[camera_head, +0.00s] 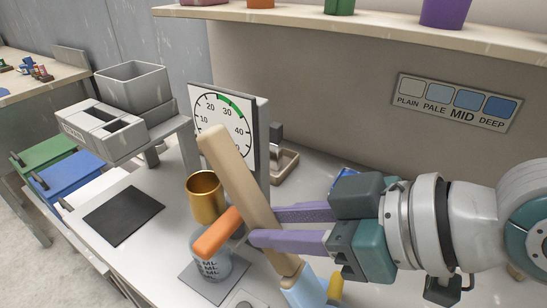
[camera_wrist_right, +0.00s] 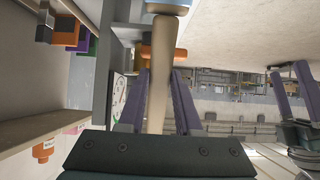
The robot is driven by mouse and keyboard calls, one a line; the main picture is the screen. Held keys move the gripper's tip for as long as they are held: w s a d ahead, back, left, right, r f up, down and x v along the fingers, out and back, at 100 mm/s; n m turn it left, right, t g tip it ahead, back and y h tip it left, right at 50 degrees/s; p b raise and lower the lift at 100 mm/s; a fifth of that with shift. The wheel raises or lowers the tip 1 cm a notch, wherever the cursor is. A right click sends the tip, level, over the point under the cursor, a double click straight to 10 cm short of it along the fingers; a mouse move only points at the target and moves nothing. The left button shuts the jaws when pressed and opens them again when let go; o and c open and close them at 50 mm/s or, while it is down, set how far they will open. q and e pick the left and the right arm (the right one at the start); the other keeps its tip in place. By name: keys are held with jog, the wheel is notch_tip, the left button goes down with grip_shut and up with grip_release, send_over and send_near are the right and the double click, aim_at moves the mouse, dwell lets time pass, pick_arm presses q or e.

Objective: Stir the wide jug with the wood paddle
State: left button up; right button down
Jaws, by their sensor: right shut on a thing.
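My right gripper (camera_head: 262,226) comes in from the right and is shut on the long tan wood paddle (camera_head: 235,170). The paddle tilts, its upper end leaning left; it also shows in the right wrist view (camera_wrist_right: 159,75). A light blue part (camera_head: 303,287) is at its lower end; I cannot tell if it belongs to the paddle. A see-through vessel marked ML (camera_head: 211,266) stands on a grey pad, left of the gripper. I cannot tell whether it is the wide jug. An orange bar (camera_head: 217,233) crosses above it. My left gripper (camera_wrist_right: 291,88) shows only in the right wrist view, open.
A gold cup (camera_head: 205,197) stands behind the marked vessel. A dial board (camera_head: 221,118) stands behind the paddle. A dark mat (camera_head: 123,215) lies bare at left. Grey bins (camera_head: 133,86) stand at the back left, and a shelf (camera_head: 370,25) runs along the back.

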aim_at(255, 195)
jog(key=shift+r, duration=0.1)
notch_tip(255, 195, up, 5)
jog(key=p, duration=0.5)
